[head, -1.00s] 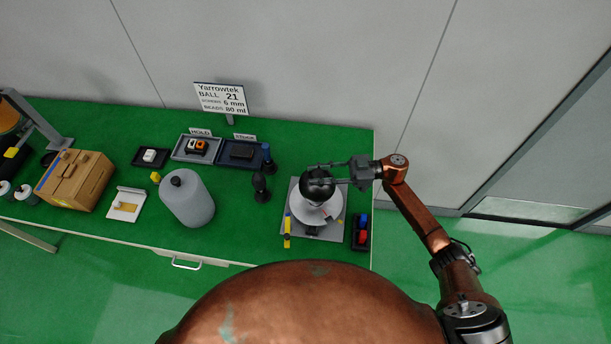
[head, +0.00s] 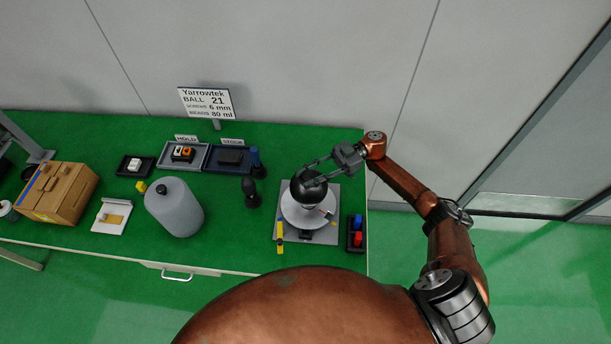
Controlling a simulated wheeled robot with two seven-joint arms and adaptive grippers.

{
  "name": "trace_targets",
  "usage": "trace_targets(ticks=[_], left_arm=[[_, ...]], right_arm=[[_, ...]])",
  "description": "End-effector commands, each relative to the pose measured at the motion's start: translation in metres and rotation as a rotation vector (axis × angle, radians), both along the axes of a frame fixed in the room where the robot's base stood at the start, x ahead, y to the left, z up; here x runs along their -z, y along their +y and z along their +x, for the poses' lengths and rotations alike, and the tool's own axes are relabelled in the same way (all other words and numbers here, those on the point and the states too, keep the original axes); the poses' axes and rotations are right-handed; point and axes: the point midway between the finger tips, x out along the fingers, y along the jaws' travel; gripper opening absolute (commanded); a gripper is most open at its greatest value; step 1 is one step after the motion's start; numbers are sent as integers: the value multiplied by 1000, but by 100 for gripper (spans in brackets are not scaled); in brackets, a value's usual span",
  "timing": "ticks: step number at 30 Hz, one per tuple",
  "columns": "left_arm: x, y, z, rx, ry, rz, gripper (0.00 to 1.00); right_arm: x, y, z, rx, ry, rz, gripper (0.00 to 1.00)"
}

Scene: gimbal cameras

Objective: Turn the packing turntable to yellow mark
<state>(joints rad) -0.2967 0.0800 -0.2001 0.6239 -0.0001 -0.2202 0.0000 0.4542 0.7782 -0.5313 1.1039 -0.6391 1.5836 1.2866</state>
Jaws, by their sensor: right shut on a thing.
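The packing turntable is a pale round disc (head: 302,220) on a grey square base plate (head: 327,190) near the right end of the green table. A black ball (head: 311,193) sits on top of the disc. A yellow mark (head: 280,238) shows at the front left of the base plate. My left gripper is not in view.
A small tray with blue and red pieces (head: 357,232) stands right of the base plate. Left of it are a black bulb-shaped item (head: 250,192), a grey jug (head: 174,207), trays (head: 229,158) and a cardboard box (head: 58,192). A sign (head: 208,102) stands behind.

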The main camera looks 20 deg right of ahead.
Motion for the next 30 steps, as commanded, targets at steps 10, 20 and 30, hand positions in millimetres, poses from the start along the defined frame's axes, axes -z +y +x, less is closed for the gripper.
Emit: trace_targets(ticks=[10, 20, 30], left_arm=[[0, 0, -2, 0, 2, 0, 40], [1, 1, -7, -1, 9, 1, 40], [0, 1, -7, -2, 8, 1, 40]], right_arm=[[3, 1, 0, -2, 2, -4, 40], [1, 1, 0, -2, 2, -2, 47], [1, -36, 7, 2, 2, -5, 47]])
